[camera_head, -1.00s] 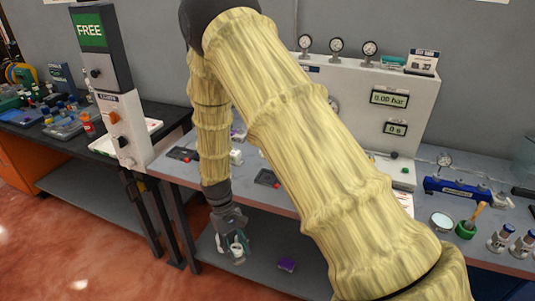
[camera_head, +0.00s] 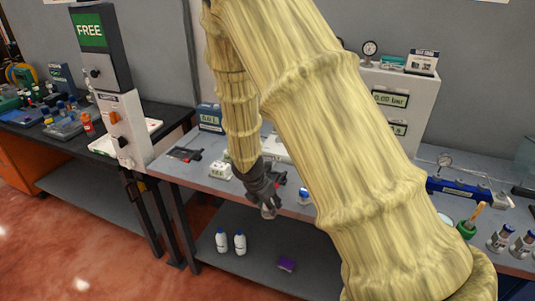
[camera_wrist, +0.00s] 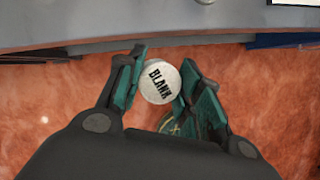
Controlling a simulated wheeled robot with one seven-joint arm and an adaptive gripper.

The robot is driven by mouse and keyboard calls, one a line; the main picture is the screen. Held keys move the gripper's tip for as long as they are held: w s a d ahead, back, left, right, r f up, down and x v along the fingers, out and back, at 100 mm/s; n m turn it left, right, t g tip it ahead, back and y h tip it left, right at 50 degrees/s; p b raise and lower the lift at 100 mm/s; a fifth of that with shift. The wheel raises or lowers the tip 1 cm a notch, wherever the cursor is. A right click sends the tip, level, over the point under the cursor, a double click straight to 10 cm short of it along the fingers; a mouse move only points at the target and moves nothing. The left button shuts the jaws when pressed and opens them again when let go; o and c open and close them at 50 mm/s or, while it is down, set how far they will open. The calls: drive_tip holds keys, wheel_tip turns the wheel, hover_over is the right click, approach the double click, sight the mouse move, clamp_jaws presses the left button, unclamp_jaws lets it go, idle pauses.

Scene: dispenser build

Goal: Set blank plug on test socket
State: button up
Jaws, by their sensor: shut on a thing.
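The blank plug (camera_wrist: 158,82) is a round, pale grey piece with the word BLANK on its face. In the wrist view it sits between the two teal fingers of my gripper (camera_wrist: 156,88), which are shut on it. In the head view my gripper (camera_head: 269,207) hangs at the front edge of the bench (camera_head: 325,215), and the plug is too small there to make out clearly. I cannot pick out the test socket; my arm hides much of the bench and the panel behind it.
A white block with several holes (camera_head: 220,170) stands near the bench's front edge, left of my gripper. Two white bottles (camera_head: 231,242) and a purple item (camera_head: 286,264) are on the lower shelf.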

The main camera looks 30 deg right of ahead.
drive_tip(key=w+d+r+n+t+y, duration=0.2)
drive_tip(key=w+d+r+n+y, duration=0.1)
drive_tip(key=d+n, duration=0.5)
drive_tip(key=r+n, duration=0.1)
drive_tip(key=n, duration=0.2)
drive_tip(key=shift+t, duration=0.3)
drive_tip(key=shift+d, duration=0.25)
drive_tip(key=shift+w+r+n, duration=0.15)
drive_tip(key=shift+r+n, duration=0.05)
drive_tip(key=shift+n, duration=0.2)
drive_tip(key=shift+w+d+r+n+y, duration=0.25)
drive_tip(key=shift+w+d+n+y, duration=0.1)
drive_tip(key=shift+n, duration=0.15)
